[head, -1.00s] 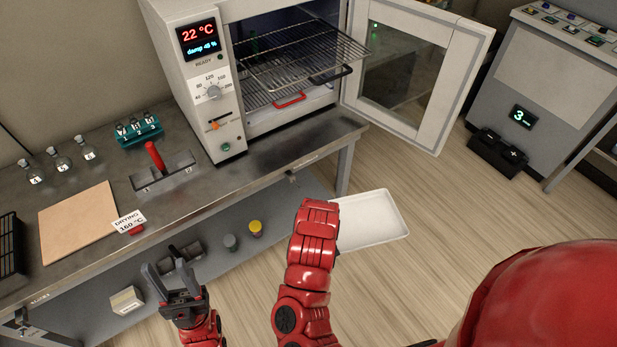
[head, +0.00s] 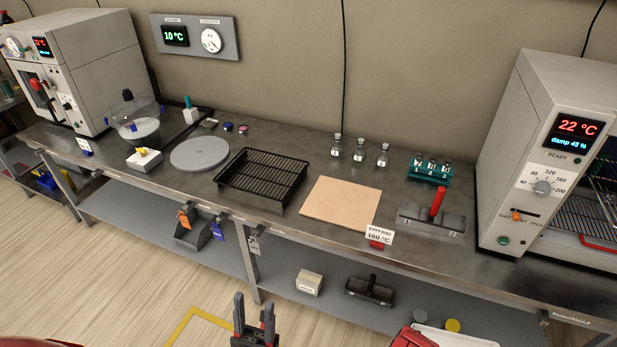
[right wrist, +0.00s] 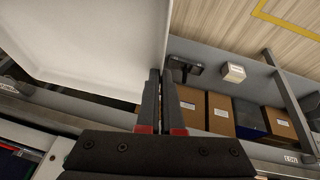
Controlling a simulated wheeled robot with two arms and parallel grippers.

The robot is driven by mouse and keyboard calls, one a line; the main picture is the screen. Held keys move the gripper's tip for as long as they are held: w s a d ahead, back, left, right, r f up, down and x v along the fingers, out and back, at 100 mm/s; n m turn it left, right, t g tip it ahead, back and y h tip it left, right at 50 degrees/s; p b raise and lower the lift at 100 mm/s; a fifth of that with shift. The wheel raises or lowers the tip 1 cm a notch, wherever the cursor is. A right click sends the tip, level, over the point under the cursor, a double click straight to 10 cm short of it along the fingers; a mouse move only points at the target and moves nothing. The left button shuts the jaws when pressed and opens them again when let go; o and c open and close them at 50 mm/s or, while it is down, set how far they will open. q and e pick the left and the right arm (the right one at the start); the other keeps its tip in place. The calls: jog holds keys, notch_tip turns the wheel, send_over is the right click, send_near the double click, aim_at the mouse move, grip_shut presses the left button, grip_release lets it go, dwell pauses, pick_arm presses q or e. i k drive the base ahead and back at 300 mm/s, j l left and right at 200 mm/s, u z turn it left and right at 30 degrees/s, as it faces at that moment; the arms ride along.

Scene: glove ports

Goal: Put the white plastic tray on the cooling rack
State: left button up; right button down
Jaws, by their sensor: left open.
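The cooling rack (head: 265,178) is a black wire rack on the bench in the head view, between a grey disc and a tan board; nothing lies on it. The white plastic tray (head: 462,337) shows only as a strip at the bottom right of the head view. In the right wrist view the tray (right wrist: 90,40) fills the upper left, and my right gripper (right wrist: 160,78) is shut on its edge. In the head view the right gripper's jaws are hidden behind its red arm. My left gripper (head: 255,312) is open and empty, in front of the bench, below the rack.
The tan board (head: 340,203) lies right of the rack and the grey disc (head: 199,153) left of it. A red-handled holder (head: 433,217), small flasks (head: 359,151) and an open oven (head: 545,165) stand farther right. A lower shelf (head: 330,305) runs beneath the bench.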

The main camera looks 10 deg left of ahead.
aim_at(266, 166)
jog(key=j+u, duration=0.15)
jog(key=j, duration=0.3)
jog(key=i+j+u, duration=0.15)
jog(key=j, duration=0.3)
jog(key=j+u, duration=0.1)
jog(key=j, duration=0.35)
jog(key=i+j+u, duration=0.15)
jog(key=j, duration=0.3)
jog(key=i+j+u, duration=0.15)
jog(key=j, duration=0.25)
jog(key=i+j+u, duration=0.15)
jog(key=j, duration=0.3)
